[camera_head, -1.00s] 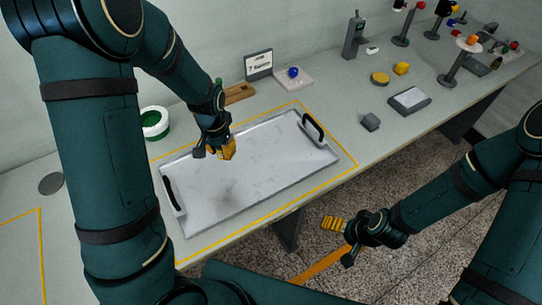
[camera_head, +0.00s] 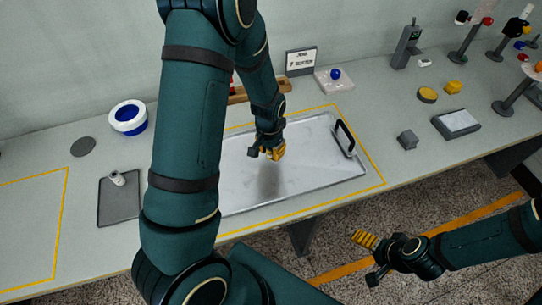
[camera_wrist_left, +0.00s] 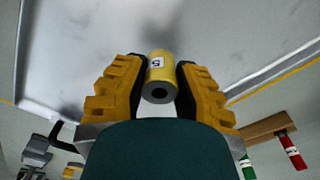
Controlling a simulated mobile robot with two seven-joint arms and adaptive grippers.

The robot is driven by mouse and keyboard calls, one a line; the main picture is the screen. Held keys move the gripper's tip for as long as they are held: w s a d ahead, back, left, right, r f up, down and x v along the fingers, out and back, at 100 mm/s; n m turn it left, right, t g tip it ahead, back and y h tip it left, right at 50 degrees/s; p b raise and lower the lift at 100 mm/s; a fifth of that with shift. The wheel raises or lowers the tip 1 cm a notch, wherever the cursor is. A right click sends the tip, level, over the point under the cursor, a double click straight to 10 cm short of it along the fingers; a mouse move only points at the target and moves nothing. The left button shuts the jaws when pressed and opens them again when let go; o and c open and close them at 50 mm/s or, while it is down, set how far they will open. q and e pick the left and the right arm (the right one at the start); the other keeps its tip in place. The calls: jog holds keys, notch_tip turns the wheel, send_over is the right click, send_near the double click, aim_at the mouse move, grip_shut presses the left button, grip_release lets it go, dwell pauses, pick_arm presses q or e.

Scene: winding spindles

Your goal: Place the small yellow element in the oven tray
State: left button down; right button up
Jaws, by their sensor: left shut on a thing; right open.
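The small yellow element (camera_wrist_left: 160,66) is a short yellow cylinder with a white label and a dark hole in its end. My left gripper (camera_wrist_left: 158,85) is shut on it, one finger on each side. In the head view my left gripper (camera_head: 268,153) is over the oven tray (camera_head: 315,150), a light grey flat tray with a black handle at its right end. A dark shadow lies on the tray below the gripper. The element is hard to make out there. My right gripper (camera_head: 369,258) is open and empty, in front of the table over the floor.
A yellow line frames the tray. A wooden rack (camera_head: 243,95) with a red cylinder (camera_wrist_left: 291,150) stands behind it, near a sign (camera_head: 301,61) and a blue ball (camera_head: 335,74). A blue-and-white ring (camera_head: 128,117) and dark plate (camera_head: 119,207) lie left. My left arm hides the tray's left end.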

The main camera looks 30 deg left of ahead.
aim_at(271, 156)
pick_arm(q)
notch_tip(271, 156, down, 3)
jog(key=shift+r, duration=0.15)
jog(key=shift+f, duration=0.2)
jog(key=shift+f+b, duration=0.15)
jog(key=shift+b, duration=0.2)
jog(key=c, duration=0.8)
grip_release()
